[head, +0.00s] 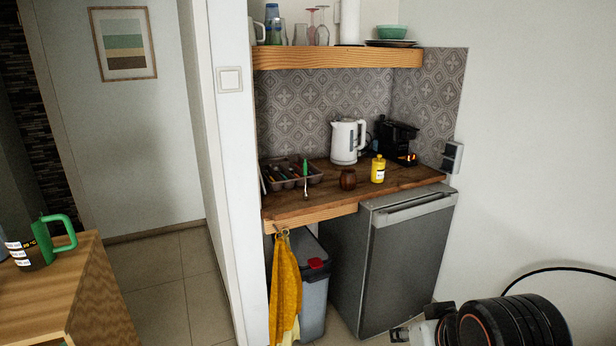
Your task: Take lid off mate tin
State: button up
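A small yellow tin (378,170) with a pale label stands upright on the wooden counter (325,205), near its right side. Its top looks yellow and covered, but it is too small to make out where the lid meets the body. A round brown cup (348,180), like a mate gourd, stands just left of it. My gripper (403,333) shows only in part at the bottom edge, low in front of the fridge and well away from the tin. Its fingers are mostly cut off or hidden, so its opening does not show.
A white kettle (346,142) and a black coffee machine (397,138) stand behind the tin. A cutlery tray (290,184) is on the left. A wooden shelf (345,57) hangs above. A grey fridge (407,250) and a bin (313,290) sit below the counter.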

aim_at(379, 160)
jog(key=i+j, duration=0.1)
jog(key=i, duration=2.05)
jog(key=l+z, duration=0.05)
jog(key=l, duration=0.05)
